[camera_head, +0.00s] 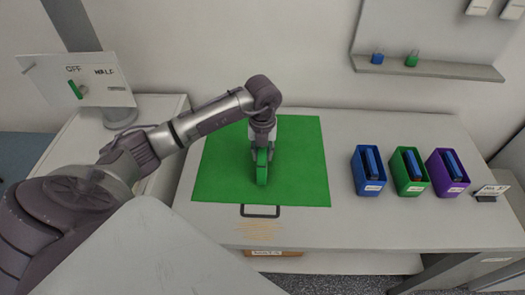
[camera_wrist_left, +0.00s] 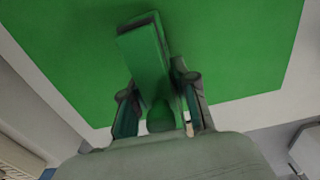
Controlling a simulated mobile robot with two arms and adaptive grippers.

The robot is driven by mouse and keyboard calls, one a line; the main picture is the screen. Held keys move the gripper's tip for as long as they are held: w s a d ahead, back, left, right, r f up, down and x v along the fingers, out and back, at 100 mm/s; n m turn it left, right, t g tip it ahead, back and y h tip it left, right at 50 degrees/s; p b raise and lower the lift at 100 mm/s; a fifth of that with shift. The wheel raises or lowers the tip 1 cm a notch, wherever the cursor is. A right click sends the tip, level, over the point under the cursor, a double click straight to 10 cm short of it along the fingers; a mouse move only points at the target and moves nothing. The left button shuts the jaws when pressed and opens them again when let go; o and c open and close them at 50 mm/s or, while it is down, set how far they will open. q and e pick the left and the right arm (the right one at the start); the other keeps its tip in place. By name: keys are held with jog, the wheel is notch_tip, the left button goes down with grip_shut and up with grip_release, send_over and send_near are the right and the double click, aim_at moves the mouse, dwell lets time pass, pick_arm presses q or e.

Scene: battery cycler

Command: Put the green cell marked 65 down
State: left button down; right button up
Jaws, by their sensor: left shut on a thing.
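The green cell (camera_head: 262,168) is held upright in my left gripper (camera_head: 262,150) over the green mat (camera_head: 220,170). The cell also shows in the left wrist view (camera_wrist_left: 147,62), between the two fingers of the left gripper (camera_wrist_left: 160,108). The left gripper is shut on the cell. Its number cannot be read from here. I cannot tell whether the bottom of the cell touches the mat. The right gripper does not show.
A blue bin (camera_head: 368,185), a green bin (camera_head: 411,185) and a purple bin (camera_head: 446,185) stand to the right of the mat, each with contents. A labelled stand (camera_head: 490,192) sits beyond them. A panel with a green switch (camera_head: 82,90) is at left. Bare table lies between mat and bins.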

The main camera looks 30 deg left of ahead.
pick_arm(q)
jog(key=c, duration=0.9)
grip_release()
jog(key=shift+r, duration=0.5)
notch_tip(320, 180, up, 11)
jog(key=b, duration=0.3)
jog(key=shift+f, duration=0.2)
jog(key=shift+r, duration=0.3)
jog(key=shift+s+f, duration=0.1)
